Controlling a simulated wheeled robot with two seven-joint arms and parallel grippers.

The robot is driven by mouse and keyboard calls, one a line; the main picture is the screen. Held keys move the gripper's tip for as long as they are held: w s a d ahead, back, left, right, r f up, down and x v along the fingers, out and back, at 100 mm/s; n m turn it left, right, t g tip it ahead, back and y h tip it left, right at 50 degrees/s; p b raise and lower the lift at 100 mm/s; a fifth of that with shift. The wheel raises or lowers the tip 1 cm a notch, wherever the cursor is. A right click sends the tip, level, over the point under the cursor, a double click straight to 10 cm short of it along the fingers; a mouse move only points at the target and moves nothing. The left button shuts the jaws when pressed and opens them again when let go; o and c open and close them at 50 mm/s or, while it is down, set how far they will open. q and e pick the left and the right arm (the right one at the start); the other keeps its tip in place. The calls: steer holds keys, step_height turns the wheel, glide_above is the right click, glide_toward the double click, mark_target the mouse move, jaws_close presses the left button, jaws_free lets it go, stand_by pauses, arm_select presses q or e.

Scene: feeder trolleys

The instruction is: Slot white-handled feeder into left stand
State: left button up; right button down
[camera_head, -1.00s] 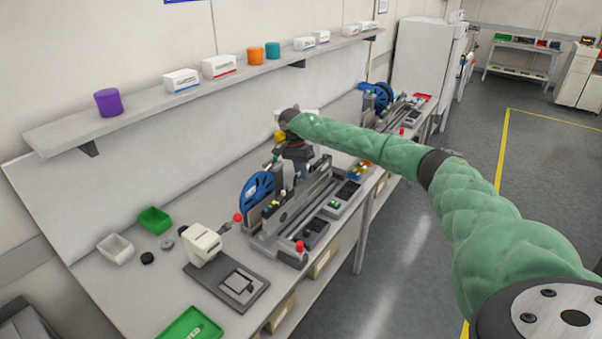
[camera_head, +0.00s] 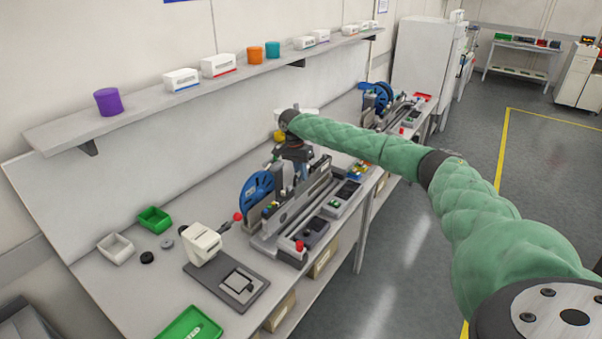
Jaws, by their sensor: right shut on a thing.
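My right gripper (camera_head: 295,154), at the end of the green-sleeved arm, points down over the nearer stand (camera_head: 264,243). It is shut on a grey upright feeder (camera_head: 287,180) at the back of that stand. The feeder's white handle cannot be made out, and the jaws are partly hidden by the wrist. A blue reel (camera_head: 256,189) stands just left of the held feeder. I cannot tell whether the feeder touches the stand's slot. My left gripper is not in view.
A second stand with a blue reel (camera_head: 383,97) is farther along the bench. A white device (camera_head: 202,244), a green bin (camera_head: 154,219) and a white bin (camera_head: 116,249) are at the near left. A wall shelf (camera_head: 150,105) runs above. Open floor (camera_head: 400,270) lies right.

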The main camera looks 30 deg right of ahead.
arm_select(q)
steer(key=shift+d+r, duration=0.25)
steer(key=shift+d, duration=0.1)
arm_select(e)
steer(key=shift+f, duration=0.35)
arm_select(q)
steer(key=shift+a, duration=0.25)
arm_select(e)
steer(key=shift+f, duration=0.1)
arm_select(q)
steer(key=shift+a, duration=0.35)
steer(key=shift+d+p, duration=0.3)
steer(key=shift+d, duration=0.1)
arm_select(e)
steer(key=shift+f, duration=0.1)
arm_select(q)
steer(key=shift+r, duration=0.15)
arm_select(e)
steer(key=shift+f, duration=0.2)
arm_select(q)
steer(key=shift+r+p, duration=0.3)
steer(key=shift+p, duration=0.1)
arm_select(e)
steer(key=shift+w+d, duration=0.3)
steer(key=shift+d, duration=0.35)
steer(key=shift+w+d, duration=0.3)
steer(key=shift+d, duration=0.3)
stand_by(0.4)
